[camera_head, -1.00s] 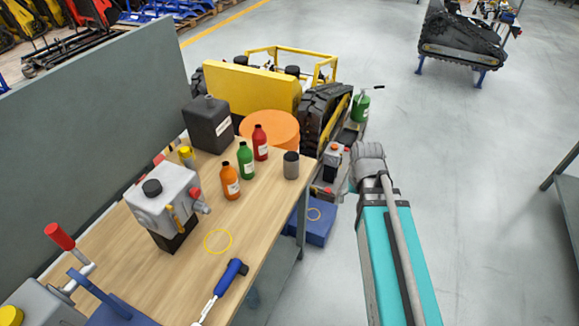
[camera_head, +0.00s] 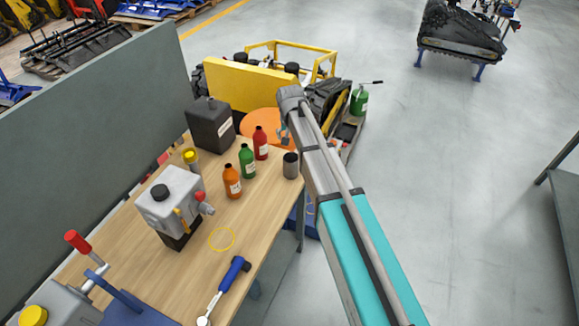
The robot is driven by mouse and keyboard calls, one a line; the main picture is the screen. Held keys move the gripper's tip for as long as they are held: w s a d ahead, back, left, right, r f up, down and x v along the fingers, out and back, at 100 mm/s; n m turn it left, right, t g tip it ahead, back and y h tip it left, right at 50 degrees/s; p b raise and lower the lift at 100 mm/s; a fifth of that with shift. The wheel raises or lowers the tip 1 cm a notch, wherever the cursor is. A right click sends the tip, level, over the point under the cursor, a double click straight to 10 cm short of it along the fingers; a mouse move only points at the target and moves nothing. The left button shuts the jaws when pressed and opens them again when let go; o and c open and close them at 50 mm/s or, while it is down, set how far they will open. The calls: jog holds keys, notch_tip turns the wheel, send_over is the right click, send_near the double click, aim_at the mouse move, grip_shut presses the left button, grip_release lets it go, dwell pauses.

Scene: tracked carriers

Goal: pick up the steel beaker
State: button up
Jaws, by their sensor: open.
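The steel beaker (camera_head: 291,167), a small grey cylinder with a dark top, stands upright near the right edge of the wooden workbench (camera_head: 205,262). My gripper (camera_head: 283,136) shows only in part below the wrist of my arm, behind and slightly left of the beaker in the picture. It is open and apart from the beaker. My forearm passes just right of the beaker and does not cover it.
Red (camera_head: 260,143), green (camera_head: 246,161) and orange (camera_head: 232,182) bottles stand left of the beaker. A dark canister (camera_head: 211,126) and a grey machine unit (camera_head: 168,203) stand further left. A blue-handled tool (camera_head: 232,272) lies in front. A yellow tracked carrier (camera_head: 250,88) is behind the bench.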

jog(key=shift+f, duration=0.15)
jog(key=b, duration=0.9)
send_near(291, 160)
jog(key=f, duration=0.1)
jog(key=s+f, duration=0.1)
jog(key=shift+s+d+f, duration=0.15)
jog(key=shift+s+f, duration=0.1)
jog(key=shift+f, duration=0.1)
jog(key=shift+f, duration=0.1)
jog(key=shift+w+f+b, duration=0.2)
jog(key=shift+f+b, duration=1)
jog(key=shift+f, duration=0.05)
jog(key=shift+w+f+b, duration=0.25)
jog(key=shift+f+b, duration=0.9)
jog(key=shift+f, duration=0.1)
jog(key=c, duration=1)
